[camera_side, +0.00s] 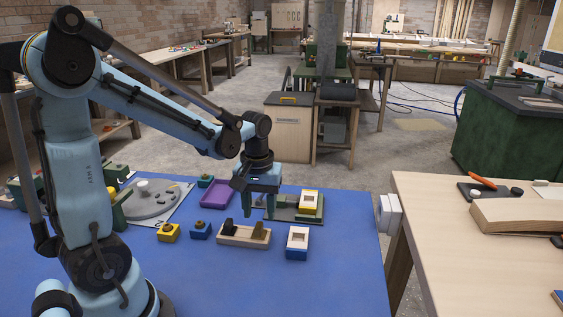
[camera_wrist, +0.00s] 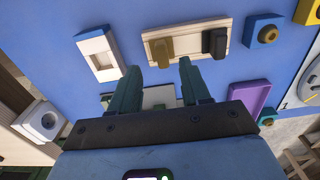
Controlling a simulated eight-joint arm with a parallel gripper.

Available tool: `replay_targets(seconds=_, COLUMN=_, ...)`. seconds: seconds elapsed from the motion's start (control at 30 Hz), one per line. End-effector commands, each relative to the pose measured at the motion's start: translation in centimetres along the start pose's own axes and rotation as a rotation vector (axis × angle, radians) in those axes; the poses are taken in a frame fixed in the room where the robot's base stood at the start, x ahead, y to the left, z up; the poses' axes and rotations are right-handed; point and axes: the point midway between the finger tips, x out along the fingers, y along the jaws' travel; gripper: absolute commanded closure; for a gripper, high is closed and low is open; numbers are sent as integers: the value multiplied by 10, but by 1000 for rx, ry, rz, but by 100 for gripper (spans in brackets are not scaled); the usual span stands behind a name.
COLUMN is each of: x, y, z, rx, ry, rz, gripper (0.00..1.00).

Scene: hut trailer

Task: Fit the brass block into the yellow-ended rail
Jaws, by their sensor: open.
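The brass block (camera_side: 259,229) stands in the right part of a pale wooden tray (camera_side: 232,240), with a black block (camera_side: 229,227) in its left part. In the wrist view the brass block (camera_wrist: 161,47) is just beyond my fingertips. My gripper (camera_side: 259,213) is open and empty, pointing down behind the tray; its fingers (camera_wrist: 159,69) are apart in the wrist view. The yellow-ended rail (camera_side: 310,203), white with a slot, lies on a grey-green plate (camera_side: 280,213) to the right of my gripper. In the wrist view, my gripper hides most of that area.
A blue-ended white rail (camera_side: 297,243) lies right of the tray. A yellow knobbed block (camera_side: 168,233) and a blue one (camera_side: 200,230) stand to the left. A purple tray (camera_side: 215,194) and teal block (camera_side: 205,181) are behind. The blue table's front is clear.

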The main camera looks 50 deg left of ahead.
Motion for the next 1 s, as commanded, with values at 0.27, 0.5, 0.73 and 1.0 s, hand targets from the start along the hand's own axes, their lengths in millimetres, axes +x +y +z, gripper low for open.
replay_targets(seconds=0.27, x=32, y=-3, z=1, rx=0, ry=0, rz=0, gripper=53)
replay_targets(seconds=0.5, x=46, y=-3, z=1, rx=0, ry=0, rz=0, gripper=53)
replay_targets(seconds=0.73, x=47, y=-3, z=1, rx=0, ry=0, rz=0, gripper=53)
replay_targets(seconds=1.0, x=47, y=-3, z=1, rx=0, ry=0, rz=0, gripper=93)
